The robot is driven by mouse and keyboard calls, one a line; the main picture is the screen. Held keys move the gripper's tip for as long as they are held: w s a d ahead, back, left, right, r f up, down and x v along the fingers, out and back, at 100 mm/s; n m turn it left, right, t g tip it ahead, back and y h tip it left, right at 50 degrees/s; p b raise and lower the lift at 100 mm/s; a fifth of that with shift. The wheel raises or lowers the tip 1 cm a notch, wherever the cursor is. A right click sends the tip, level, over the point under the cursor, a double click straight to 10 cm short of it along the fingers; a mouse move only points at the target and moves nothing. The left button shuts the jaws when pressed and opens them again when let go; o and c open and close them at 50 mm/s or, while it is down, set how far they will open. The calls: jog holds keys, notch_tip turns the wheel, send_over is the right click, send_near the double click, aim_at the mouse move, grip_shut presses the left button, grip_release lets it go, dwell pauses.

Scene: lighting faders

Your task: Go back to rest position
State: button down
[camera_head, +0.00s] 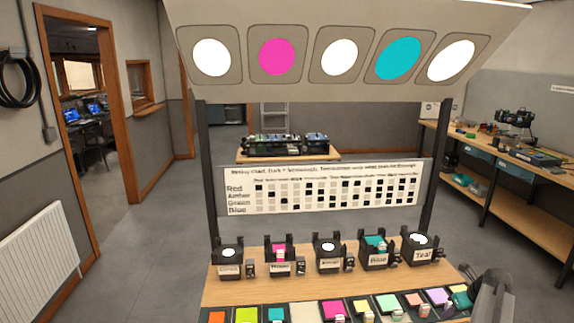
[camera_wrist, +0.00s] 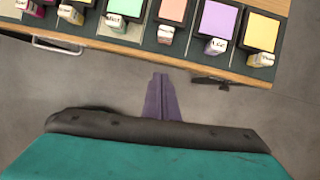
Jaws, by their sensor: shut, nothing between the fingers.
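My gripper (camera_wrist: 161,80) shows in the wrist view as a narrow purple-grey pair of fingers, pressed together and empty. It points toward the bench edge, over the grey floor, apart from the swatches. A dark bar and a wide teal surface fill the bottom of that view. In the head view, a grey part of my arm stands at the lower right, beside the right end of the bench. The fingers cannot be made out there.
The wooden bench (camera_head: 330,290) carries a row of coloured swatches (camera_wrist: 217,20) with small labelled tags. Behind them stand several labelled lamp units (camera_head: 329,254). A mixing chart (camera_head: 320,186) and a panel with coloured discs (camera_head: 340,57) rise behind. Open floor (camera_head: 150,260) lies left.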

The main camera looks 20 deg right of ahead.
jog(key=w+a+f+n+g+y+b, duration=0.1)
jog(key=a+f+n+g, duration=0.1)
jog(key=a+f+n, duration=0.75)
jog(key=a+f+n+g+b, duration=0.15)
jog(key=a+f, duration=0.45)
jog(key=a, duration=0.8)
jog(key=w+a+f+n+g+y, duration=0.1)
jog(key=a+f+n, duration=0.6)
jog(key=a, duration=0.4)
jog(key=s+a+f+n+g+b, duration=0.1)
jog(key=s+a+f+n+g, duration=0.1)
jog(key=s+a+f+n, duration=0.2)
jog(key=s+a+f+n+g+h+b, duration=0.1)
jog(key=s+a+f+n+g, duration=0.1)
jog(key=s+a+f+n, duration=0.3)
jog(key=s+a+f+n+g+h+b, duration=0.1)
jog(key=s+a+f+n, duration=0.4)
jog(key=s+a+n, duration=0.5)
jog(key=s+a+g, duration=0.1)
jog(key=s+a, duration=0.2)
jog(key=shift+s+a, duration=0.3)
jog(key=shift+s, duration=0.1)
jog(key=shift+r, duration=0.1)
